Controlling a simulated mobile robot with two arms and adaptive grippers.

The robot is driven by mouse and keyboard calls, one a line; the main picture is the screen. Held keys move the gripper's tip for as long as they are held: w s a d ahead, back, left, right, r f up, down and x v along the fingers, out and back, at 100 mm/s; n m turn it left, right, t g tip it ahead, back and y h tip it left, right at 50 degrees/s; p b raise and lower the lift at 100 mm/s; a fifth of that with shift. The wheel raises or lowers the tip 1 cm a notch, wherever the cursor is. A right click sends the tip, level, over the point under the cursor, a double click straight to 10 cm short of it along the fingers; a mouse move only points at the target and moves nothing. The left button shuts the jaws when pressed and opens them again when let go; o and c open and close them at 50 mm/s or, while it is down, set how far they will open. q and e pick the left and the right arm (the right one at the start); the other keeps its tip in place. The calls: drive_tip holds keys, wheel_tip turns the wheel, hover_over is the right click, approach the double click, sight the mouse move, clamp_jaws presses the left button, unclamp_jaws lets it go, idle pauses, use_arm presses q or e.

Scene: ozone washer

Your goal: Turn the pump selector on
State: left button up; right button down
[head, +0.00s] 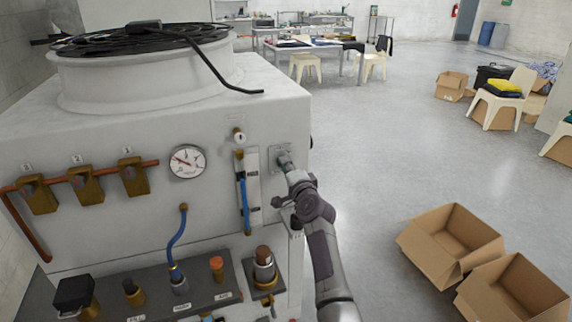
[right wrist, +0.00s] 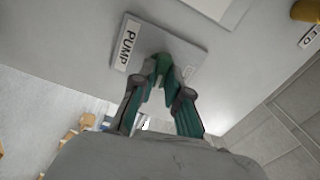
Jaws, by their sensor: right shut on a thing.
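The pump selector plate (head: 276,152) is on the right side of the washer's front panel. In the right wrist view the plate (right wrist: 188,54) carries a "PUMP" label (right wrist: 128,42). My right gripper (head: 285,160) reaches up to the plate from below. In the right wrist view its fingertips (right wrist: 160,68) are closed together at the middle of the plate, shut on the pump selector knob. The fingers mostly hide the knob, so its angle cannot be read. My left gripper is not in view.
The washer (head: 100,225) has a gauge (head: 187,161), three brass valves and a blue hose (head: 176,245) on its front. A lower ledge holds several fittings. Open cardboard boxes (head: 450,243) lie on the floor at right. The floor between is clear.

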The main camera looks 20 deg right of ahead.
drive_tip(key=shift+m, duration=0.7)
drive_tip(key=c, duration=1.2)
unclamp_jaws()
drive_tip(key=shift+o, duration=0.2)
